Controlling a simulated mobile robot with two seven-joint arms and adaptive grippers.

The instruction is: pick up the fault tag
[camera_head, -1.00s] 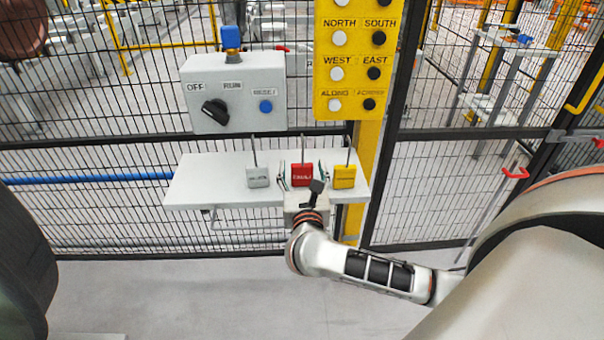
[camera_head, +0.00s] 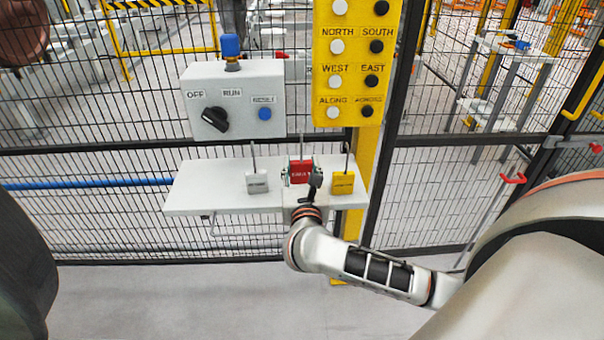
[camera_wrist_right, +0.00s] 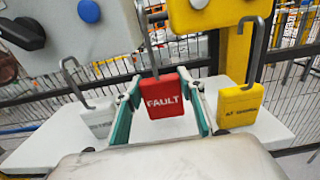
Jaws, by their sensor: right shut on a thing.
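The red fault tag (camera_head: 301,172) is in the middle of three hooked tags at the white shelf (camera_head: 190,196). In the right wrist view the tag (camera_wrist_right: 165,96) reads FAULT, and its thin metal hook rises above it. My right gripper (camera_head: 301,176) is shut on the tag, one finger along each side; the fingers (camera_wrist_right: 164,105) also show in the right wrist view. A grey-white tag (camera_head: 257,183) stands to the left and a yellow tag (camera_head: 343,183) to the right. My left gripper is not in view.
A grey control box (camera_head: 235,100) with a black knob is above the shelf. A yellow panel (camera_head: 347,62) with several buttons is at the upper right. Black mesh fence (camera_head: 100,215) runs behind the shelf. The floor in front is clear.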

